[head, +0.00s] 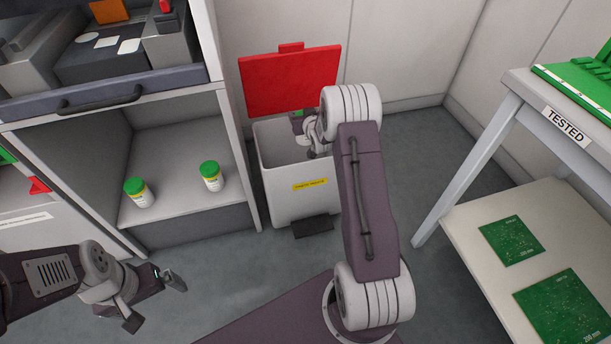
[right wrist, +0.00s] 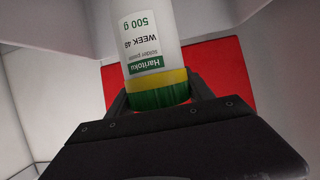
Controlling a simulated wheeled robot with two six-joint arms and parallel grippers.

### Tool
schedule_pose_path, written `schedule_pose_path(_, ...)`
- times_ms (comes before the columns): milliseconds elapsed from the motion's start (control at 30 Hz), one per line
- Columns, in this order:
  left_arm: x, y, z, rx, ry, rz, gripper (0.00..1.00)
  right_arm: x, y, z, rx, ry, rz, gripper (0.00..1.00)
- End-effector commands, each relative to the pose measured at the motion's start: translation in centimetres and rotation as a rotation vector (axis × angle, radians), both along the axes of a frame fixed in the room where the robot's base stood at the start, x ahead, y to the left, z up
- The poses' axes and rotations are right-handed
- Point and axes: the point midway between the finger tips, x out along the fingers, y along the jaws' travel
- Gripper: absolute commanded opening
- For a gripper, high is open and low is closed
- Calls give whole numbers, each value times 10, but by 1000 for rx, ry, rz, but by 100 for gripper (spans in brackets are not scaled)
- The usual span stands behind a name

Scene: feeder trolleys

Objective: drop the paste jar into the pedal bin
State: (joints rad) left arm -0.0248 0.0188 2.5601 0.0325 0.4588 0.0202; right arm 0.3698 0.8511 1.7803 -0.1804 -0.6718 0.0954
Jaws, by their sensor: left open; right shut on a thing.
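The pedal bin (head: 290,200) is white with a yellow label, and its red lid (head: 290,80) stands open against the wall. My right gripper (head: 302,124) is at the bin's mouth, partly hidden by my own arm in the head view. In the right wrist view, it is shut on the paste jar (right wrist: 150,45), a white jar with a green lid and yellow band. White walls and red surface show around the jar there. In the head view the jar is mostly hidden. My left gripper (head: 153,301) is open and empty at lower left, above the floor.
Two similar green-lidded jars stand on the cabinet shelf, one at left (head: 139,193) and one at right (head: 211,176). A "TESTED" table (head: 500,110) with green boards is at right. The bin's dark pedal (head: 313,227) is at its foot. Floor between bin and table is clear.

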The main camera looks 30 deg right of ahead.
Motion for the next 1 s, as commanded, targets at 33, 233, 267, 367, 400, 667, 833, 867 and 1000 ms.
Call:
schedule_pose_path(33, 0, 0, -12, 0, 0, 0, 100, 1, 0, -12, -1, -4, 0, 0)
schedule_pose_path(233, 0, 0, -30, 0, 0, 0, 100, 1, 0, -34, -1, -5, 0, 0)
schedule_pose_path(267, 0, 0, -30, 0, 0, 0, 100, 1, 0, -34, -2, -5, 0, 0)
schedule_pose_path(367, 0, 0, -30, 0, 0, 0, 100, 1, 0, -34, -2, -6, 0, 0)
schedule_pose_path(400, 0, 0, -29, 0, 0, 0, 100, 1, 0, -33, -2, -6, 0, 0)
schedule_pose_path(667, 0, 0, -29, 0, 0, 0, 100, 1, 0, -33, -1, -4, 0, 86)
schedule_pose_path(833, 0, 0, -29, 0, 0, 0, 100, 0, 0, -34, -1, -3, 0, 86)
schedule_pose_path(867, 0, 0, -29, 0, 0, 0, 100, 0, 0, -36, 0, 2, 0, 86)
schedule_pose_path(1000, 0, 0, -20, 0, 0, 0, 100, -8, 2, -28, 1, 3, 0, 86)
